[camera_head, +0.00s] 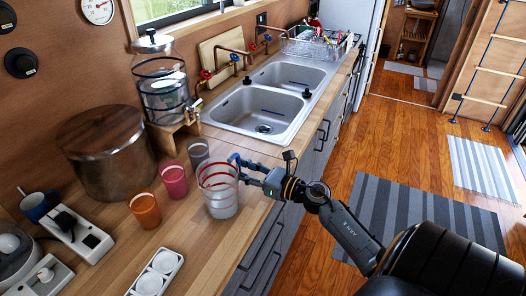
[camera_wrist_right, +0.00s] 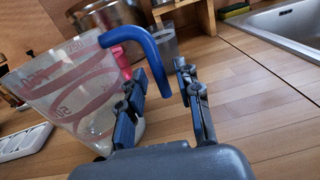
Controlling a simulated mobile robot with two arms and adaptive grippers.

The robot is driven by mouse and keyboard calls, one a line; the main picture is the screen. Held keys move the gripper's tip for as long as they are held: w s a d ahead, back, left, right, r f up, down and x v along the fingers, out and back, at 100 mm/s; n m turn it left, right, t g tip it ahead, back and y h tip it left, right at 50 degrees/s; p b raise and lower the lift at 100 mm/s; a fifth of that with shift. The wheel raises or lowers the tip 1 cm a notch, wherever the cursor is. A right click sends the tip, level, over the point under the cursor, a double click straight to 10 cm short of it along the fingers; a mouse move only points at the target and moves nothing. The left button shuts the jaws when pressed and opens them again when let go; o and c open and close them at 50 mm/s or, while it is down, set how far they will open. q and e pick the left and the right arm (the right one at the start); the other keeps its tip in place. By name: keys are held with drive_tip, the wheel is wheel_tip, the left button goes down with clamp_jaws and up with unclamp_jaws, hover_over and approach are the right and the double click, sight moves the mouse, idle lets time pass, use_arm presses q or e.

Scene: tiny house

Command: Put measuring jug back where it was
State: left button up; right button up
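The measuring jug (camera_head: 219,190) is clear with red markings and a blue handle. It stands upright on the wooden counter, and it fills the left of the right wrist view (camera_wrist_right: 75,90). My right gripper (camera_head: 246,170) is at the jug's handle side. In the right wrist view, my right gripper (camera_wrist_right: 161,72) has its fingers apart, with the blue handle (camera_wrist_right: 152,58) reaching between them. A gap shows between the handle and the right-hand finger; contact with the left-hand finger is unclear. My left gripper is not in view.
Orange (camera_head: 145,210), pink (camera_head: 174,180) and grey (camera_head: 198,153) cups stand left of the jug. Behind are a wooden-lidded pot (camera_head: 105,160) and a glass dispenser (camera_head: 162,90) on a stand. A white tray (camera_head: 157,273) lies in front. The sink (camera_head: 265,108) is beyond; bare counter lies between.

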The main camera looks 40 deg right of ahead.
drive_tip(key=b+v, duration=0.3)
drive_tip(key=v, duration=0.6)
drive_tip(key=shift+s, duration=0.15)
drive_tip(key=shift+s+d+r, duration=0.1)
drive_tip(key=shift+s+d, duration=0.05)
drive_tip(key=shift+s, duration=0.15)
drive_tip(key=shift+s, duration=0.1)
